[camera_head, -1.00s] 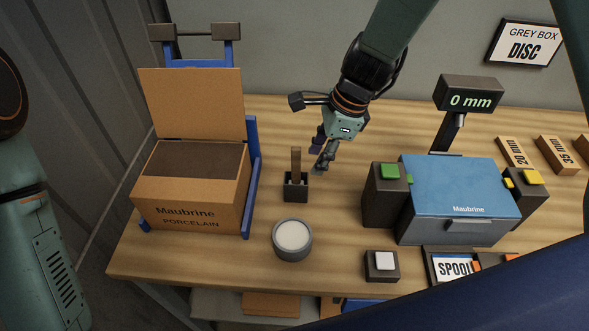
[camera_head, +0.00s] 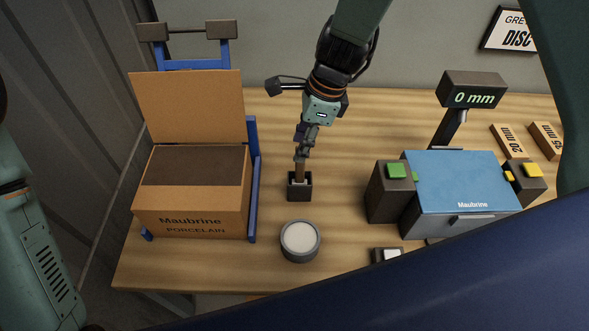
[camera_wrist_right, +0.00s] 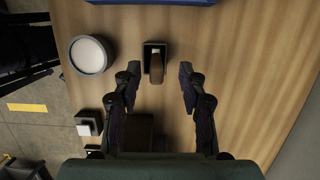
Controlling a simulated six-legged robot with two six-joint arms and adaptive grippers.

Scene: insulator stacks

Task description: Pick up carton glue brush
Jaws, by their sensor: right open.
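The carton glue brush (camera_head: 300,172) stands with its brown wooden handle up in a small dark square holder (camera_head: 299,191) on the table. Its lower end is hidden in the holder. In the right wrist view the brush handle (camera_wrist_right: 156,68) shows ahead of the fingers, near the middle of the gap. My right gripper (camera_head: 301,156) is just above and at the handle's top in the head view, pointing down. Its two fingers (camera_wrist_right: 158,84) are apart in the wrist view, with nothing held between them. My left gripper is not in view.
A round glue pot (camera_head: 300,240) stands just in front of the holder. An open porcelain carton (camera_head: 195,207) in a blue frame is to the left. A blue-lidded box (camera_head: 462,180) and the 0 mm display (camera_head: 472,92) stand to the right.

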